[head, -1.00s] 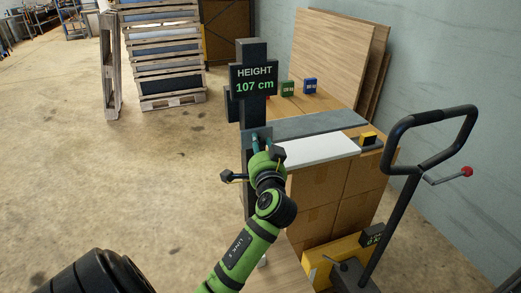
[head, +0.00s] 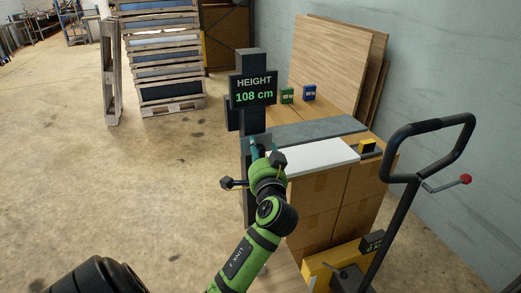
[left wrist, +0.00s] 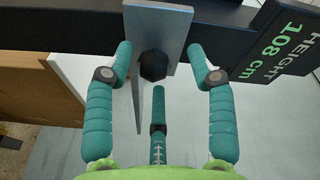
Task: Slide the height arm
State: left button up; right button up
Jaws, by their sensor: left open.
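The dark height stand (head: 251,62) is upright beside a stack of cartons, and its display (head: 252,91) reads 108 cm. A grey bar (head: 315,131) extends from the stand over the cartons; it looks like the height arm. In the left wrist view, a grey plate (left wrist: 158,22) with a black knob (left wrist: 153,66) is ahead of my left gripper (left wrist: 159,62). The gripper is open, with its teal fingers on both sides of the knob and no clear contact. In the head view, my left gripper (head: 256,150) is at the stand, partly hidden by its own wrist.
A white slab (head: 318,154) lies on the cartons (head: 315,215). A pallet-truck handle (head: 428,124) rises at right. Wooden boards (head: 335,65) lean against the wall.

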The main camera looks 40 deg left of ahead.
pick_arm(q)
jog(key=v, duration=1.1)
jog(key=shift+d+r, duration=0.2)
jog(key=shift+s, duration=0.1)
